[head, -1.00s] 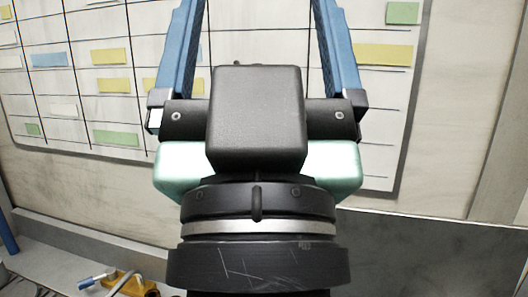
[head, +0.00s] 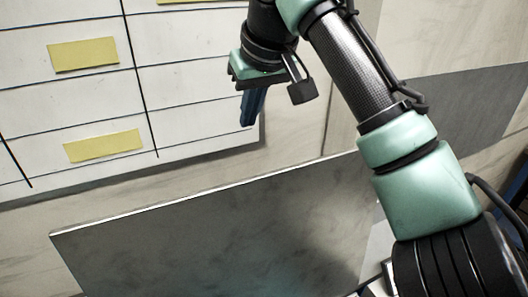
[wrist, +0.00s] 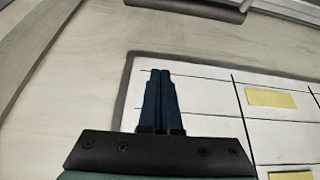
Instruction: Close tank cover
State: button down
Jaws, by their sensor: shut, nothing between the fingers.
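My gripper (head: 253,106) hangs at the upper middle of the head view, its blue fingers pointing down in front of the whiteboard. In the wrist view its fingers (wrist: 160,100) lie side by side, shut and empty. A flat dark grey panel (head: 200,235) with a thin pale top edge stands tilted in the lower half of the head view. It may be the raised tank cover, but I cannot tell for sure. My gripper appears above this panel in the picture, apart from it. No tank body can be made out. The wrist view shows no cover.
A whiteboard (head: 75,100) with a black grid and yellow notes hangs on the pale wall behind. My arm crosses the right side of the head view and hides what lies behind it. A dark grey wall band (head: 455,110) runs at the right.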

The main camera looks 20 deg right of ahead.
notch_tip(320, 180, down, 10)
jog(key=s+d+p, duration=0.1)
jog(key=d+p, duration=0.1)
jog(key=p, duration=0.4)
jog(key=shift+s+r+m+g, duration=0.2)
jog(key=shift+s+m+g, duration=0.05)
jog(key=shift+m+g, duration=0.15)
jog(key=shift+d, duration=0.1)
jog(key=shift+d, duration=0.1)
